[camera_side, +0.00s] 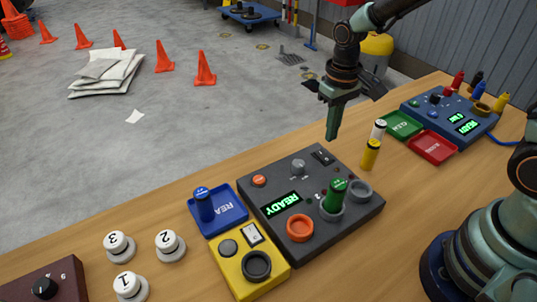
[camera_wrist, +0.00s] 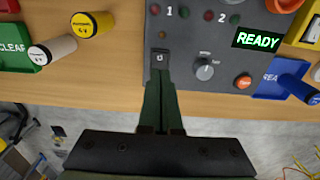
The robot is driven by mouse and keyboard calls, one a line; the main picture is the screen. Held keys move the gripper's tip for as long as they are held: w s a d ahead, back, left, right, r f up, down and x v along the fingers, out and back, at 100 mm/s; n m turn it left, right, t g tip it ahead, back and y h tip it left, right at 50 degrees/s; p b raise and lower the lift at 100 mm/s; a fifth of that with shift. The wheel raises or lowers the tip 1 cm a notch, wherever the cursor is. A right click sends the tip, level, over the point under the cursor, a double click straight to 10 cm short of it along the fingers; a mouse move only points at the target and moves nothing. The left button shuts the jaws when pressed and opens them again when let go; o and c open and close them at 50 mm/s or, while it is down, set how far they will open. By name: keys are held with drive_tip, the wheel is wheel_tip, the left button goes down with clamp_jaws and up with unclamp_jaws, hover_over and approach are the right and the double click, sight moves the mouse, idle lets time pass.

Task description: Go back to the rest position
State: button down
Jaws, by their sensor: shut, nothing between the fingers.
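My gripper (camera_side: 332,136) is raised above the far edge of the dark grey console (camera_side: 262,222), its fingers pointing down. In the wrist view my gripper (camera_wrist: 160,78) has its green fingers together with nothing between them, in line with the console's small black switch (camera_wrist: 159,58). The console's display (camera_side: 282,204) reads READY. A green cylinder (camera_side: 335,194) stands upright in one of the console's ring sockets. An orange ring (camera_side: 300,228) and a grey ring (camera_side: 359,190) beside it look empty.
A yellow cylinder (camera_side: 370,156) and a white cylinder (camera_side: 378,130) stand right of the console, near green (camera_side: 402,125) and red (camera_side: 432,147) trays. A blue tray (camera_side: 232,213) holds a blue cylinder. A yellow box (camera_side: 238,277) and numbered buttons (camera_side: 171,243) are at the left.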

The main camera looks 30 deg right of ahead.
drive_tip(key=shift+r, duration=0.55)
drive_tip(key=s+d+r+t, duration=0.2)
drive_tip(key=s+r, duration=0.2)
drive_tip(key=r, duration=0.2)
drive_tip(key=s+d+r+t, duration=0.2)
drive_tip(key=s+r+t, duration=0.1)
drive_tip(key=r, duration=0.4)
drive_tip(key=shift+s+r+t, duration=0.15)
drive_tip(key=shift+s+t, duration=0.15)
drive_tip(key=shift+s, duration=0.6)
